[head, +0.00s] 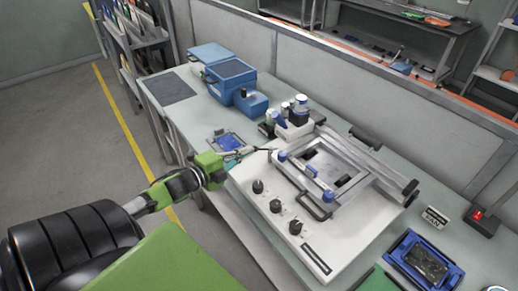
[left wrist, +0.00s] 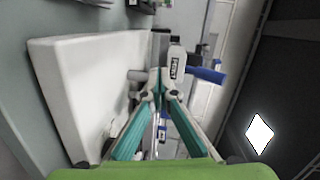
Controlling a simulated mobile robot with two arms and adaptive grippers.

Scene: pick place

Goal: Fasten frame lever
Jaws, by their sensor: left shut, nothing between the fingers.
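A white machine (head: 252,226) with black knobs stands on the bench and carries a metal frame (head: 357,157). Blue-tipped lever parts sit along the frame's near side: one at its left corner (head: 282,156) and one at its front corner (head: 328,196). My left gripper (head: 265,150) reaches in from the left, its tips beside the left corner lever. In the left wrist view its teal fingers (left wrist: 158,82) meet at the tips with nothing between them. A blue lever handle (left wrist: 207,74) and a labelled clamp piece (left wrist: 176,66) are just beyond the tips; contact cannot be told.
Small bottles (head: 299,112) in a white holder stand behind the frame. Blue boxes (head: 231,79) are at the bench's far left. A blue tray (head: 420,262) lies at the right front. A low partition (head: 330,69) runs behind the bench.

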